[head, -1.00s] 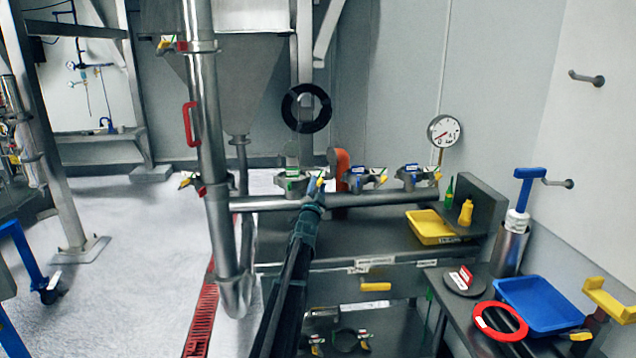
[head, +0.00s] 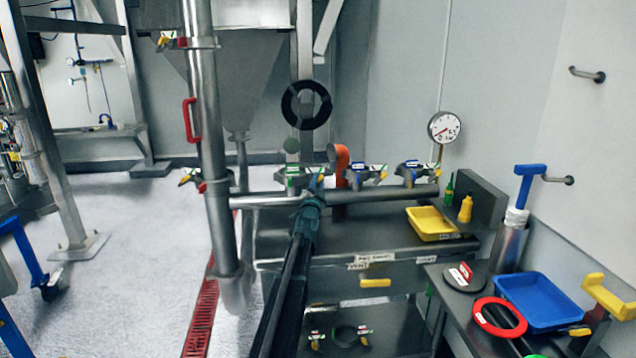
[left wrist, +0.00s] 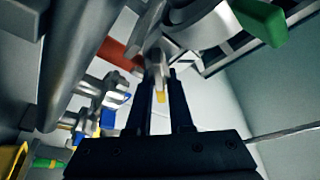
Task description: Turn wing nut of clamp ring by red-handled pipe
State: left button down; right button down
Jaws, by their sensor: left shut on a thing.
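The vertical steel pipe (head: 212,130) with a red handle (head: 190,120) stands left of centre in the head view. It bears an upper clamp ring (head: 198,43) and a lower clamp ring (head: 217,184) with a yellow-tipped wing nut (head: 186,180). My left gripper (head: 315,184) is right of this pipe, at the green-tagged clamp ring (head: 290,181) by the horizontal pipe. My right gripper is not in view.
More clamp rings (head: 362,176) sit along the horizontal pipe (head: 385,194), right of an orange elbow (head: 342,158). A yellow tray (head: 432,235) is on the bench. A blue tray (head: 540,318) and red ring (head: 500,318) lie at lower right.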

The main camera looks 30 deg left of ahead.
pick_arm(q)
jog(key=shift+n, duration=0.3)
jog(key=n+y+b, duration=0.1)
jog(key=n+y, duration=0.2)
jog(key=n, duration=0.2)
jog(key=shift+b, duration=0.3)
jog(key=n+g+y, duration=0.1)
jog(key=n, duration=0.2)
jog(key=n+y, duration=0.2)
jog(key=n, duration=0.2)
jog(key=shift+s+a+r+g, duration=0.1)
jog(key=shift+a+r+g, duration=0.05)
jog(key=shift+g, duration=0.25)
jog(key=n+g+y, duration=0.1)
jog(key=n, duration=0.1)
jog(key=n+g+y, duration=0.1)
jog(key=n, duration=0.2)
jog(key=shift+a+n, duration=0.15)
jog(key=shift+n, duration=0.15)
jog(key=shift+s+a+n+g+y+p, duration=0.1)
jog(key=shift+n+g+y+p, duration=0.45)
jog(key=shift+n, duration=0.9)
jog(key=shift+s+n+g+y+p, duration=0.1)
jog(key=shift+n+g+y+p, duration=0.2)
jog(key=shift+n+g, duration=0.8)
jog(key=shift+n+t, duration=0.25)
jog(key=shift+n, duration=0.4)
jog(key=c, duration=0.9)
grip_release()
jog(key=shift+c, duration=0.2)
